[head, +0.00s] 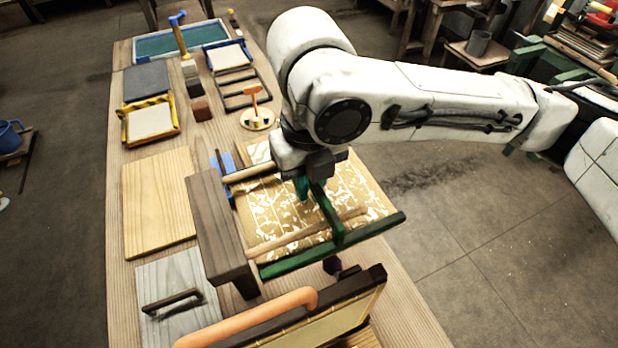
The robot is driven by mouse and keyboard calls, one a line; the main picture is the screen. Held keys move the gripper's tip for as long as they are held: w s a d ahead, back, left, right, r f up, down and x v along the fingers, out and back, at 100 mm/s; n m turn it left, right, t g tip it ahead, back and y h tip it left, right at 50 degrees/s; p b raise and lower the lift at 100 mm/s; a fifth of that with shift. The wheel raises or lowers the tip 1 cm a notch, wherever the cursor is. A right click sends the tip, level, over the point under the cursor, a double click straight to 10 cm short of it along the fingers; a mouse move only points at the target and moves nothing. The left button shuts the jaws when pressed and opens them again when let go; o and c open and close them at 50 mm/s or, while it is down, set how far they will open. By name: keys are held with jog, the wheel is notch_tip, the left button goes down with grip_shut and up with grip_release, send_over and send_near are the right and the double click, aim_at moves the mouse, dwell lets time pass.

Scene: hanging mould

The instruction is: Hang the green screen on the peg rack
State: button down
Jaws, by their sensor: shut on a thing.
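The green screen (372,229) has a green frame bar along its near side, a green crossbar, and a tan mesh with white patches. My gripper (311,184) is shut on the green crossbar near its far end, from above. The peg rack (216,225) is a dark brown wooden beam on the table, just left of the screen. Two pale round pegs stick out from it to the right, a far peg (252,173) and a near peg (300,236). The near peg crosses the mesh area in the picture. I cannot tell whether the frame touches the pegs. My wrist hides the screen's far side.
A framed panel with an orange handle (250,318) stands close in front. A grey board with a dark handle (172,300) and a plain wooden board (158,197) lie at left. A yellow-edged frame (150,121), small blocks and a blue tray (180,42) lie farther back.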

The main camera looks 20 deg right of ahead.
jog(key=shift+f, duration=0.15)
jog(key=c, duration=1)
grip_release()
notch_tip(320, 180, up, 11)
jog(key=shift+f+b, duration=0.1)
jog(key=shift+b, duration=0.2)
